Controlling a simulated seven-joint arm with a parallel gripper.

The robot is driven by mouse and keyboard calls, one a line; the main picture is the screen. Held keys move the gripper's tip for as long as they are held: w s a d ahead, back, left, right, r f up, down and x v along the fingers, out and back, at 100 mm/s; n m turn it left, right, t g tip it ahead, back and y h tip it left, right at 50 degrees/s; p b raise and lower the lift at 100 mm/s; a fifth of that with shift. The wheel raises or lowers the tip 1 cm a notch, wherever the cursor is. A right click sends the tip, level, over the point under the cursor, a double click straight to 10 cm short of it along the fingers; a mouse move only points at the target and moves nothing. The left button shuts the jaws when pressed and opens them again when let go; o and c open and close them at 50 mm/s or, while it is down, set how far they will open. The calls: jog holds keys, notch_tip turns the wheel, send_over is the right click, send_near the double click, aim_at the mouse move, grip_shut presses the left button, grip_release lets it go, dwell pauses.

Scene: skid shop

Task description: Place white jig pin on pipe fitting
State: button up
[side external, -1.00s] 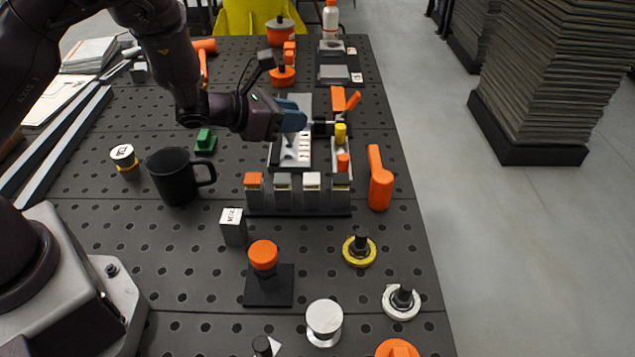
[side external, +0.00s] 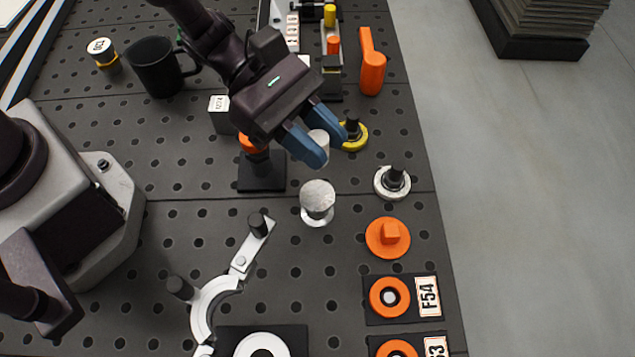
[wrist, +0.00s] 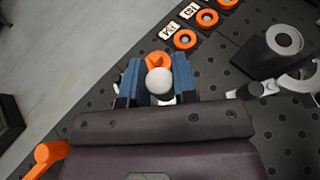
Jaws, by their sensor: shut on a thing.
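My gripper (side external: 322,148) is shut on a white rounded piece, the white jig pin (side external: 318,145). Its pale domed top shows between the blue fingers in the wrist view (wrist: 159,81). The fingers hide its sides. A short grey cylinder on a white round flange (side external: 317,197) stands upright just in front of the held pin in the side view. Black threaded pieces stand on a yellow ring (side external: 353,135) and a white ring (side external: 392,182) to the right. I cannot tell for sure which of these is the pipe fitting.
An orange plug (side external: 388,237) and orange rings on labelled plates (side external: 390,297) lie at the front right. A black base with an orange top (side external: 262,172) stands left of the gripper. A white curved clamp (side external: 207,300) lies at the front. The table's right edge is close.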

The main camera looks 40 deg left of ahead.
jog(key=shift+f, duration=3.75)
jog(key=shift+f, duration=0.15)
jog(key=o, duration=0.9)
